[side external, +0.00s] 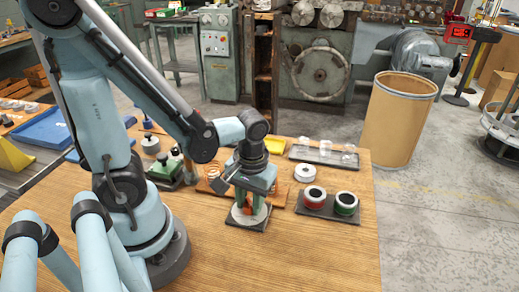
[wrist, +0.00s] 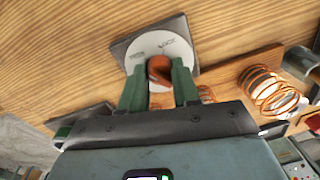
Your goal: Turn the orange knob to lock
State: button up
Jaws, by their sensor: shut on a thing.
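The orange knob (wrist: 159,70) sits at the middle of a round white dial plate (wrist: 146,47) with dark lettering, on a dark square base (wrist: 121,46). The lettering is too small to read surely. My gripper (wrist: 159,77) has its two green fingers on either side of the knob and is shut on it. In the side external view my gripper (side external: 251,201) points straight down onto the dial (side external: 237,217), near the middle of the wooden table. The fingers hide most of the knob there.
Right of the dial, a dark tray (side external: 319,204) holds a red and a green round container. A white ring (side external: 305,173) lies behind it. A green-topped block (side external: 165,169) stands left. The table's front right (side external: 320,255) is clear.

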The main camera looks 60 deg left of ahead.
aim_at(248, 204)
jog(key=shift+m, duration=0.3)
jog(key=m, duration=0.9)
jog(key=shift+m+t, duration=0.3)
jog(key=shift+m, duration=0.1)
jog(key=shift+s+m, duration=0.1)
jog(key=shift+m, duration=1.7)
jog(key=o, duration=1)
jog(key=shift+o, duration=0.2)
notch_tip(248, 204, up, 12)
jog(key=shift+s+d, duration=0.2)
jog(key=shift+d, duration=0.05)
